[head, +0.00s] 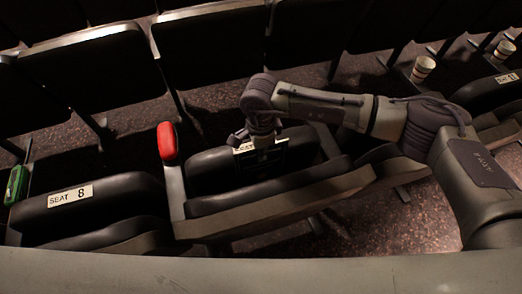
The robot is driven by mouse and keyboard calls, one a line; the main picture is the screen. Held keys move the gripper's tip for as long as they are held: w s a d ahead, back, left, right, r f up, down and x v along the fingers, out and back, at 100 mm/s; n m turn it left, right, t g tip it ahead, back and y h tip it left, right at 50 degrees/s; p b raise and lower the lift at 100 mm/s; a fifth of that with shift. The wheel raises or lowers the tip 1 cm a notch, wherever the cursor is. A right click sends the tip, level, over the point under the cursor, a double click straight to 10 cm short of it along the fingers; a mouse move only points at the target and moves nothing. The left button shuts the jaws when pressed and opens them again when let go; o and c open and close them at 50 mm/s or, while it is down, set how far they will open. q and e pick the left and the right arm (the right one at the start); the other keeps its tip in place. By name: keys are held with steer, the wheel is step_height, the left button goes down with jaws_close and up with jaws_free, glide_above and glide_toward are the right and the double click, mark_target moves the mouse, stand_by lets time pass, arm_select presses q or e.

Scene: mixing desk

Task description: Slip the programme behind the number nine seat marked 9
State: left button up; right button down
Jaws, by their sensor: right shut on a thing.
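My right gripper (253,140) reaches in from the right over a dark seat (213,165) in the near row. It is shut on a dark, flat, thin thing, which looks like the programme (264,160), held upright against that seat's back. A pale label (243,147) shows partly beneath the gripper, and its number is hidden. The neighbouring seat on the left has a label (70,196) reading SEAT 8. I cannot tell whether the programme's lower edge rests on anything. My left gripper is out of view.
A red object (167,141) stands on the armrest left of the gripper. A green can-like object (16,185) is at the far left. Striped cups (423,68) stand at the upper right. Dark seats (90,70) fill the row behind. A pale ledge (240,275) crosses the front.

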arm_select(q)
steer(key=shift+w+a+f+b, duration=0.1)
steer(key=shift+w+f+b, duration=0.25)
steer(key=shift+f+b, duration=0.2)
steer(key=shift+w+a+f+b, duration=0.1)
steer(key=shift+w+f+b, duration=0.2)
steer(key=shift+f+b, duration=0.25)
arm_select(e)
step_height(320, 180, down, 3)
steer(key=shift+r, duration=0.1)
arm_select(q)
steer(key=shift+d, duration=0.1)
arm_select(e)
steer(key=c, duration=1.2)
jaws_free()
steer(key=shift+c, duration=0.2)
arm_select(q)
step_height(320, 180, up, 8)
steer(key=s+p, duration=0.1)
steer(key=p, duration=0.7)
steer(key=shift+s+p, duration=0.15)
steer(key=shift+p, duration=0.25)
arm_select(e)
step_height(320, 180, up, 18)
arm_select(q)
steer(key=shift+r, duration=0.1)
